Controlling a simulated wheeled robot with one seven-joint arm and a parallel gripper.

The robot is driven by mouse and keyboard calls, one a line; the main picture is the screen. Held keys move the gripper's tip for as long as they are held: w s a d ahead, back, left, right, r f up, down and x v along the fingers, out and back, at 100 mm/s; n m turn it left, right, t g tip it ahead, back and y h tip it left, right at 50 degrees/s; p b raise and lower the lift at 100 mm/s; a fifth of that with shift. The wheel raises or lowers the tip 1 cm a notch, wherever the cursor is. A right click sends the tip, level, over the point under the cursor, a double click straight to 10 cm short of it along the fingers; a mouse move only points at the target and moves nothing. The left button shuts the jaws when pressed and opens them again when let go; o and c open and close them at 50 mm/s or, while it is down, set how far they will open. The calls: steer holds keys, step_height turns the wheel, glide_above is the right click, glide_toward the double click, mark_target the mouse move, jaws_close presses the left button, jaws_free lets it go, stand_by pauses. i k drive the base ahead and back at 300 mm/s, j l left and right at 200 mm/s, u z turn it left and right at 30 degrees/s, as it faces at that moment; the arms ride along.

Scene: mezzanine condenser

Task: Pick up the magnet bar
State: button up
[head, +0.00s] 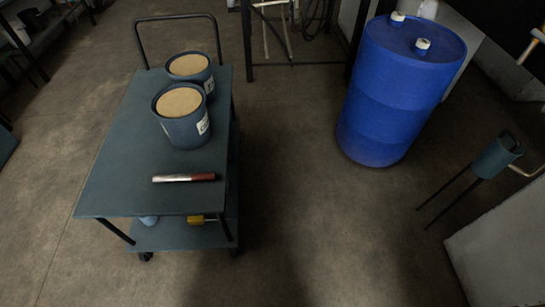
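The magnet bar (184,178) lies flat on the top of a blue-grey cart (118,168), near the cart's front edge. It is a thin rod, silver on the left with a reddish-brown section at its right end. Nothing touches it and it is fully in view. My gripper does not show in the head view.
Two blue tubs with tan contents, one nearer (183,131) and one farther (190,67), stand behind the bar. A push handle (139,40) rises at the cart's back. A blue drum (390,95) stands right. Floor (290,200) between is clear.

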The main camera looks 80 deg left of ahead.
mark_target(206, 176)
steer(key=u, duration=3.35)
steer(key=i+j+z, duration=0.2)
steer(key=z, duration=0.15)
steer(key=i+j+z, duration=0.5)
steer(key=z, duration=0.2)
